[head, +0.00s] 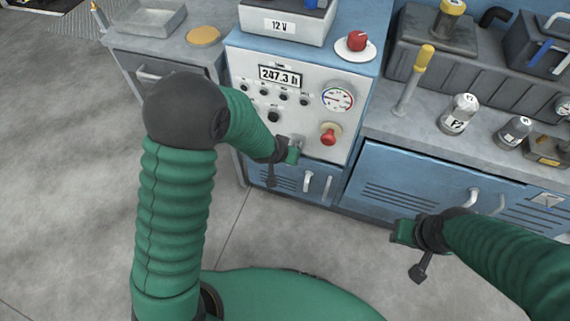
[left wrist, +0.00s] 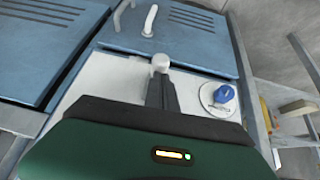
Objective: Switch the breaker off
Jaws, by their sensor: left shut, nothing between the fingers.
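The control panel (head: 310,120) has a white face with a 247.3 h display, small black knobs, a round gauge and a red knob (head: 329,135). My left gripper (head: 296,145) is at the panel's lower part, left of the red knob. In the left wrist view, its fingers (left wrist: 160,92) are shut and empty, and their tips are at or very near a pale rounded lever end (left wrist: 160,63). I cannot tell whether they touch, or how the lever is set. A blue knob (left wrist: 223,95) sits beside it. My right gripper (head: 405,233) hangs over the floor, its jaws unclear.
Blue cabinet doors (head: 410,190) with handles lie below and right of the panel. A grey bench (head: 415,120) at right carries a yellow-handled tool (head: 416,75), jars (head: 459,114) and bins. A 12 V unit (head: 285,22) stands on top. The floor at left is clear.

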